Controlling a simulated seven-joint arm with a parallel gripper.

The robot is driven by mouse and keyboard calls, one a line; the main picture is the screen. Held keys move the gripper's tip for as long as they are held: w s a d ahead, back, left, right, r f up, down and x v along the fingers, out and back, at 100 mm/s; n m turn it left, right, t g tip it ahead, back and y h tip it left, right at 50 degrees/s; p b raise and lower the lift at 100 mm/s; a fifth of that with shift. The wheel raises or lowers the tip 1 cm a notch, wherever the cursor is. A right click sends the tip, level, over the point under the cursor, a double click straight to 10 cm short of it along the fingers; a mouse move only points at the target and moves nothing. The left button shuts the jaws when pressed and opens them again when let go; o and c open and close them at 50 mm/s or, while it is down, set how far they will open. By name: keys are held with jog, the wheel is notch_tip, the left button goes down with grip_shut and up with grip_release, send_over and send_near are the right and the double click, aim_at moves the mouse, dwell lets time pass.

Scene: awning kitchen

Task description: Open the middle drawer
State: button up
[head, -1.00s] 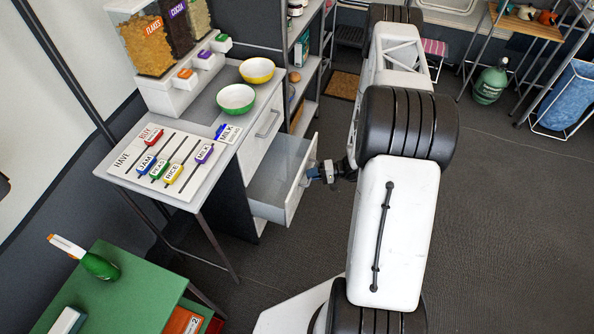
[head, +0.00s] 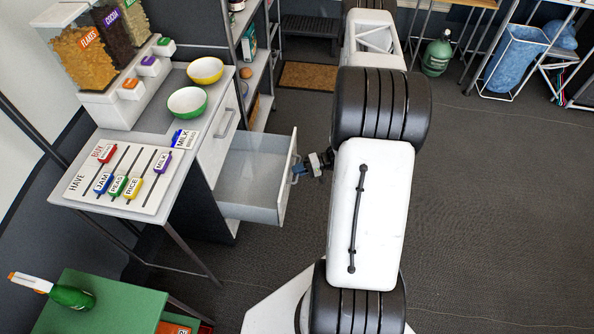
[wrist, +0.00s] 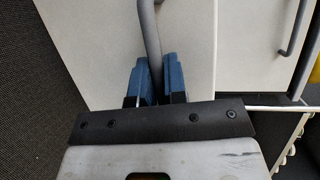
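The open drawer (head: 250,172) is a white-fronted drawer below the closed top drawer (head: 215,138) of the grey counter cabinet. It is pulled well out, and its empty grey inside shows. My gripper (head: 299,169) is at the outer face of this drawer, at its handle. In the wrist view, the blue fingers of my gripper (wrist: 157,84) stand on both sides of the grey bar handle (wrist: 150,35) and appear shut on it. The drawer front (wrist: 95,45) fills the space behind the handle. Anything below the open drawer is mostly hidden.
On the counter stand a green bowl (head: 187,101), a yellow bowl (head: 205,70), food dispensers (head: 85,60) and a label board (head: 122,180). A green table (head: 105,305) is at lower left. A shelf rack (head: 257,70) stands behind the cabinet.

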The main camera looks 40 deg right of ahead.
jog(key=o, duration=0.4)
jog(key=shift+o, duration=0.2)
jog(key=shift+d, duration=0.15)
jog(key=v, duration=0.7)
jog(key=shift+d, duration=0.2)
jog(key=shift+s+r, duration=0.1)
jog(key=shift+r, duration=0.05)
